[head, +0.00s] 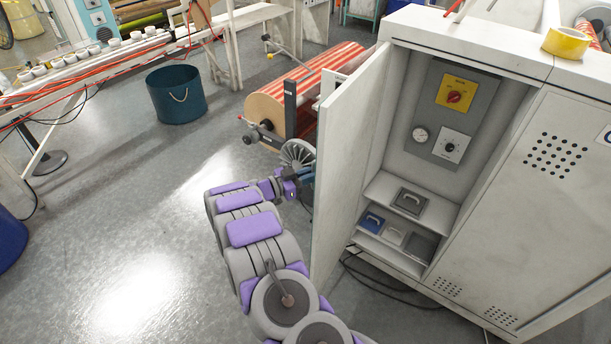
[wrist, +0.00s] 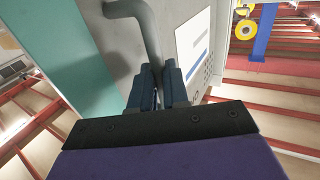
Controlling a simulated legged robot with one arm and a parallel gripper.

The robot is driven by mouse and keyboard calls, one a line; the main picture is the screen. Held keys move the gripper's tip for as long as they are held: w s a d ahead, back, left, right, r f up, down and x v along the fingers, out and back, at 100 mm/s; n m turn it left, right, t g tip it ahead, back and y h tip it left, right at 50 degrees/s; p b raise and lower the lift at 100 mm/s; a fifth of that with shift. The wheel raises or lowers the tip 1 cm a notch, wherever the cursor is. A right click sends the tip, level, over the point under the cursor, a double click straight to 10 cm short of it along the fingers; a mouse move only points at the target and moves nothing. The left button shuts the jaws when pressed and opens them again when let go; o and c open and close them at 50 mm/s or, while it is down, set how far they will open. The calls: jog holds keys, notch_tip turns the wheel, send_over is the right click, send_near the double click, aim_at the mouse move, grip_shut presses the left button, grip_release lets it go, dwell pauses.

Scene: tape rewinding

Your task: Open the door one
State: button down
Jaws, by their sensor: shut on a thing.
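The white cabinet door (head: 347,150) stands swung well open at the left of the cabinet (head: 555,170). Inside the cabinet are a yellow panel with a red knob (head: 455,96), a gauge and shelves. My arm reaches along the left side of the door, and my gripper (head: 300,178) is at its outer face, partly hidden by the door edge. In the wrist view, my gripper (wrist: 158,88) is shut on the lower end of a grey bent handle (wrist: 147,30) on the door's outer face.
A machine with a red striped roll (head: 318,85) stands close behind the door and gripper. A dark blue bucket (head: 176,95) sits on the floor at the back left. Yellow tape (head: 567,43) lies on the cabinet top.

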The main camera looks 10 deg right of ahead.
jog(key=shift+d, duration=0.3)
